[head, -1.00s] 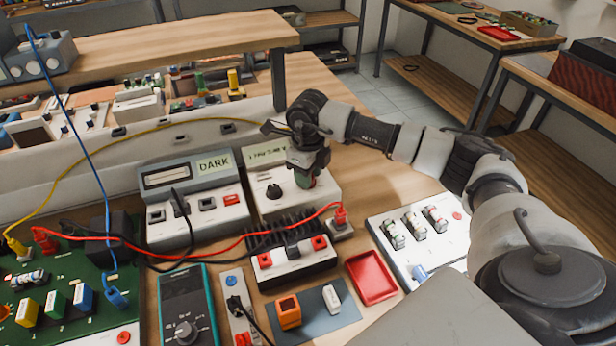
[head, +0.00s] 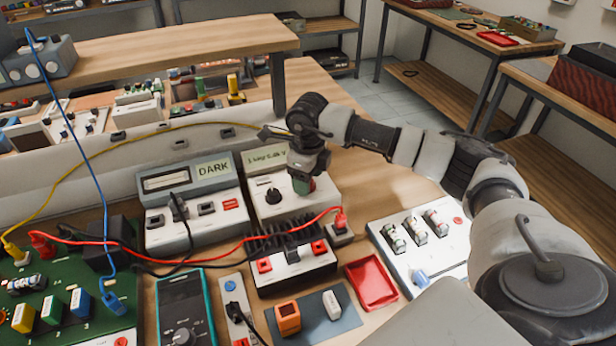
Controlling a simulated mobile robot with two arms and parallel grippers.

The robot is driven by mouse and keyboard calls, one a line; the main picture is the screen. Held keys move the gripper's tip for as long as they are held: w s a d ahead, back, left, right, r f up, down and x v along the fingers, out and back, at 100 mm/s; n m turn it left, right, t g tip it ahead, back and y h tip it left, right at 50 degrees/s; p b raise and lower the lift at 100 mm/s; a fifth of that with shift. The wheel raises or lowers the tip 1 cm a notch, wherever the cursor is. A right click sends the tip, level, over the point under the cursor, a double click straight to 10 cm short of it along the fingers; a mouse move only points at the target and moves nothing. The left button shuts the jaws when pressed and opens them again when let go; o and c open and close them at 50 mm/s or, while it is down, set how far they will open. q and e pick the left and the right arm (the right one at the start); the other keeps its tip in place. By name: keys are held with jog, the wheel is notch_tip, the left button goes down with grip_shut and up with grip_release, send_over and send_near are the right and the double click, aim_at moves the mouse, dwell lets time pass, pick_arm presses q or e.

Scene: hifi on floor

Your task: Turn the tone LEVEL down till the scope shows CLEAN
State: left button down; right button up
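The tone box (head: 319,198) is white, with a black knob (head: 273,195) on its left part and a pale display (head: 264,157) that reads something like "1 kHz" with a voltage, too blurred to be sure. A grey and white unit (head: 165,235) on its left shows "DARK" on its label panel (head: 213,169). My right gripper (head: 304,184) points down over the right part of the tone box. A small green and red patch shows at its tips. The gripper hides whatever control lies under it, and its opening is not clear. My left gripper is out of view.
A black finned unit (head: 290,250) with red terminals stands close in front of the tone box. Red, black, yellow and blue leads cross the left side. A red tray (head: 371,281) and a white switch panel (head: 440,250) lie to the right.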

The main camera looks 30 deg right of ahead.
notch_tip(320, 180, up, 11)
jog(key=shift+b, duration=0.4)
jog(key=shift+f, duration=0.15)
dwell(0.5)
